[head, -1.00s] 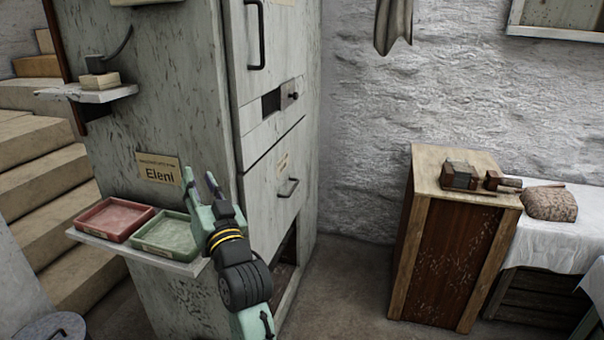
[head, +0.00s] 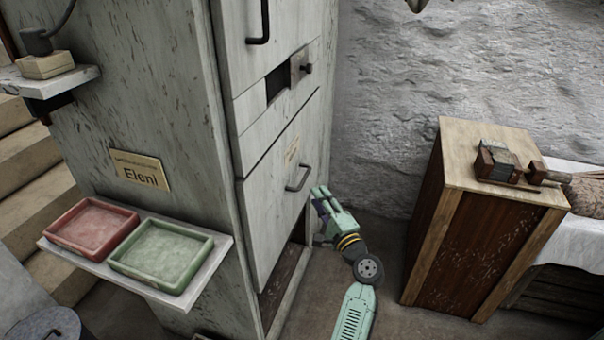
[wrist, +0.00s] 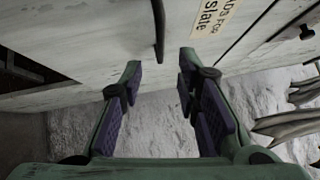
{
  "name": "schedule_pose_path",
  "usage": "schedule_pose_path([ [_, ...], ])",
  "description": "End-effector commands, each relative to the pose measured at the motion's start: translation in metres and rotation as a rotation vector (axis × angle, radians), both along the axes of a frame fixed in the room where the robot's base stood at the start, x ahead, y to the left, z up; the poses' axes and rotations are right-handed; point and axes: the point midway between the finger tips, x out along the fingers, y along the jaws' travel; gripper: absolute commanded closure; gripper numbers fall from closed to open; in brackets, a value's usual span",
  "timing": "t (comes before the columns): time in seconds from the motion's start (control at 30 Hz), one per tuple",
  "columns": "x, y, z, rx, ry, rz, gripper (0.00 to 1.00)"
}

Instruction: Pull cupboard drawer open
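The tall pale cupboard (head: 150,100) stands at the left in the head view. Its lower front panel (head: 265,205) has a dark bar handle (head: 298,180) and a small label. In the wrist view the handle (wrist: 159,30) runs up the picture, ahead of the gap between my fingers. My gripper (head: 318,195) is just right of the handle in the head view. The wrist view shows my gripper (wrist: 160,85) open, its two purple-padded fingers apart with nothing between them. Whether a fingertip touches the panel I cannot tell.
A small drawer (head: 298,65) with a knob sits above the panel, slightly out. A shelf (head: 215,250) with a red tray (head: 92,225) and a green tray (head: 160,255) juts from the cupboard's side. A wooden cabinet (head: 460,240) stands at the right, with floor between.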

Motion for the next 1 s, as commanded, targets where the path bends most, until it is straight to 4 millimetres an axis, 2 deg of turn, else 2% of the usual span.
schedule_pose_path([
  [0.3,0.054,0.029,0.012,-0.003,-0.001,0.004,0.70],
  [0.5,0.077,0.040,0.013,-0.004,0.000,0.003,0.70],
  [0.9,0.084,0.044,0.013,-0.006,-0.001,0.001,0.70],
  [1.0,0.084,0.044,0.013,-0.006,-0.001,0.001,0.76],
])
